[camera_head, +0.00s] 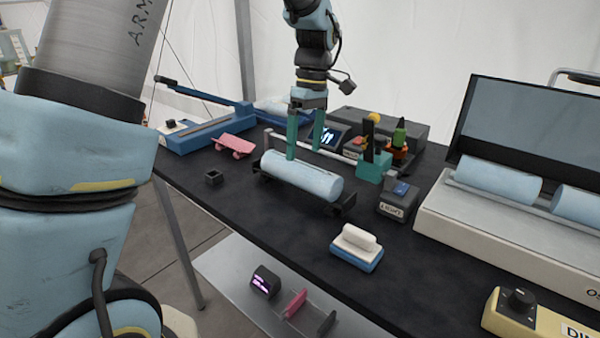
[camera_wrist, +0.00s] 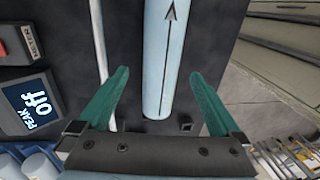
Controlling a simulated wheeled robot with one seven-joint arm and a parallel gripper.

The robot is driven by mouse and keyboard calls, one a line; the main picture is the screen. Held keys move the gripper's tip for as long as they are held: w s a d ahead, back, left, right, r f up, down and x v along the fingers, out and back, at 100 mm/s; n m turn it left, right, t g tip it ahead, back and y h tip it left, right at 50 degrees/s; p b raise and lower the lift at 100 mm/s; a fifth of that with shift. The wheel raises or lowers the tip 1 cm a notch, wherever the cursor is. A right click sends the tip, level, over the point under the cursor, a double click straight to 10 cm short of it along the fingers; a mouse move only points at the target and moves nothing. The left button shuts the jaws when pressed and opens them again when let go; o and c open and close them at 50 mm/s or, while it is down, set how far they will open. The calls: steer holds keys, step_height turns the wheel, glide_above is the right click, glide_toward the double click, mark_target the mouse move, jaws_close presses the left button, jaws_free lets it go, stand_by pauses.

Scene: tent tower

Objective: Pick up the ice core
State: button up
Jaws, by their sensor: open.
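The ice core is a pale blue cylinder (camera_head: 302,177) lying across a dark cradle (camera_head: 344,204) on the black table. In the wrist view the core (camera_wrist: 160,55) runs away from me, with a black arrow along it. My gripper (camera_head: 305,150) is open, with teal fingers pointing down near the core's far-left end. In the wrist view the two fingertips (camera_wrist: 158,75) stand apart, one on either side of the core's line. Whether a finger touches the core I cannot tell.
A grey machine (camera_head: 440,215) with more pale cylinders (camera_head: 497,182) stands at the right. A blue-and-white block (camera_head: 357,248), a small grey box (camera_head: 397,199), a pink skateboard-like item (camera_head: 235,145) and a display (camera_wrist: 30,108) reading "PEAK off" surround the core. A pale rod (camera_wrist: 98,40) runs beside it.

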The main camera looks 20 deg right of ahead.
mark_target(301, 162)
steer(key=shift+s+a+f+p, duration=0.1)
steer(key=shift+a+f+p, duration=0.15)
steer(key=shift+f, duration=0.65)
steer(key=shift+s+a+f+p, duration=0.1)
steer(key=shift+f+p, duration=0.2)
steer(key=shift+f, duration=0.6)
steer(key=shift+a+f+p, duration=0.2)
steer(key=shift+f+p, duration=0.1)
steer(key=shift+f, duration=0.6)
steer(key=shift+c, duration=0.2)
jaws_close()
